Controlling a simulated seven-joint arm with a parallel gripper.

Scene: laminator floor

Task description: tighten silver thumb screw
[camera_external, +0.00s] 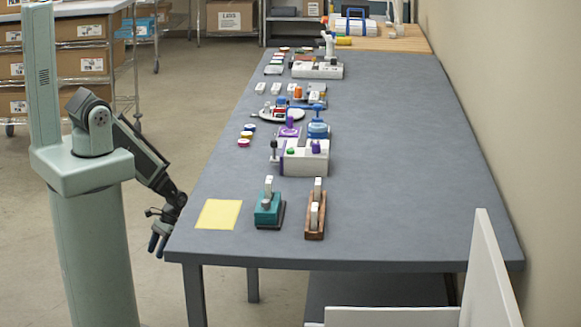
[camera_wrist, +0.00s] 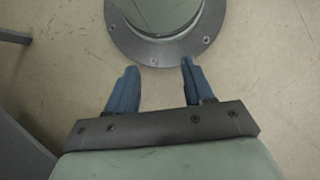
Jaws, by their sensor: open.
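My gripper (camera_external: 158,243) hangs low beside the table's near left edge, pointing down over the floor. In the wrist view my gripper (camera_wrist: 160,72) has its two blue fingers spread apart with nothing between them. I cannot clearly make out a silver thumb screw in either view. A white machine (camera_external: 303,161) on the table has a small dark grey upright part (camera_external: 274,150) at its left end, too small to tell whether it is a screw. The machine also carries green and purple knobs. My gripper is well away from it, below and to the left.
The grey table (camera_external: 400,190) is clear on its right side. Near its front lie a yellow sheet (camera_external: 218,214), a teal device (camera_external: 268,210) and a brown-based device (camera_external: 315,222). A blue-topped device (camera_external: 318,127) and other small items stand farther back. White panels (camera_external: 490,275) stand front right.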

